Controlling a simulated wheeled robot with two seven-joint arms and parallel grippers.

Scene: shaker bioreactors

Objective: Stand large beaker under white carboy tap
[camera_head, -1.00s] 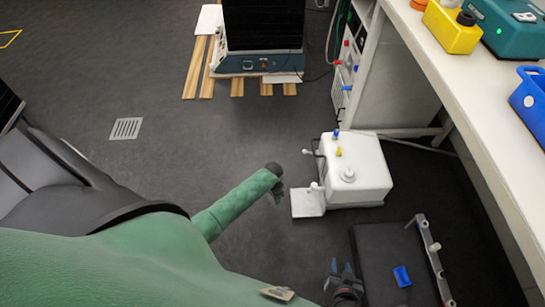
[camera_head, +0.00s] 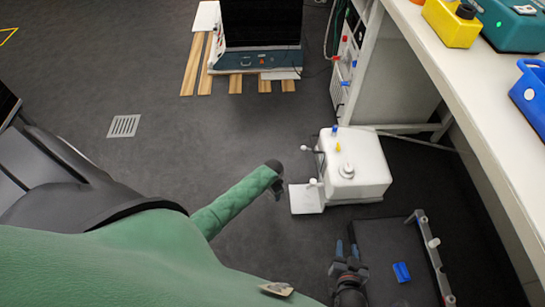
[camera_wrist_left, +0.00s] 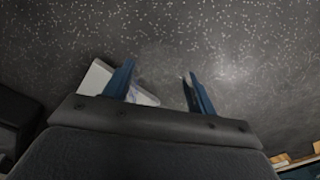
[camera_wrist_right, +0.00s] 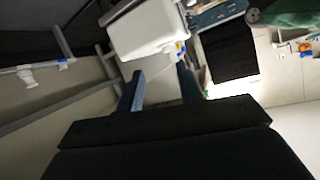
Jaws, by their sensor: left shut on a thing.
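The white carboy (camera_head: 370,182) stands on the floor below the bench, with small white taps (camera_head: 314,183) on its left side and a flat white plate (camera_head: 306,199) in front of them. My left gripper (camera_head: 276,187) is low, just left of the plate. In the left wrist view its fingers (camera_wrist_left: 160,88) stand apart around a clear, barely visible thing, which I take to be the large beaker; its outline cannot be made out. Part of the white plate (camera_wrist_left: 98,77) shows behind the left finger. My right gripper (camera_head: 345,250) is open and empty, below the carboy; its fingers (camera_wrist_right: 160,88) are apart.
A dark platform (camera_head: 385,238) with a grey rail (camera_head: 434,256) and a blue block (camera_head: 402,272) lies at lower right. The white bench (camera_head: 468,90) runs along the right. A dark-fronted device (camera_head: 260,60) stands on wooden slats at the back.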

